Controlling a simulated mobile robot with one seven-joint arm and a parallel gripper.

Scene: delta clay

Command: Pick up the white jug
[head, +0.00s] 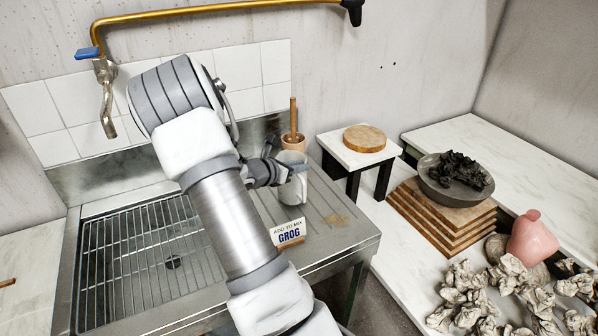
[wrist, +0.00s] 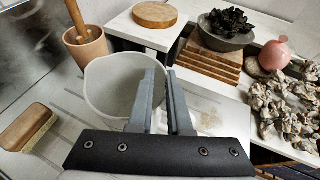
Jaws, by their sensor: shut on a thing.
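The white jug (head: 294,187) is upright over the ribbed metal draining board, right of the sink. In the wrist view the jug (wrist: 108,88) shows its open mouth to the left of my fingers. My gripper (head: 277,172) is at the jug's upper part, and my arm hides some of the area around it. In the wrist view my gripper (wrist: 165,103) has its two fingers close together at the jug's right side, shut on it. The exact part held is hidden by the fingers. I cannot tell whether the jug's base touches the board.
A terracotta pot with a wooden pestle (head: 292,139) stands just behind the jug. A small table with a wooden disc (head: 364,138) is at the right. A brass pipe and tap (head: 107,95) hang above the sink.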

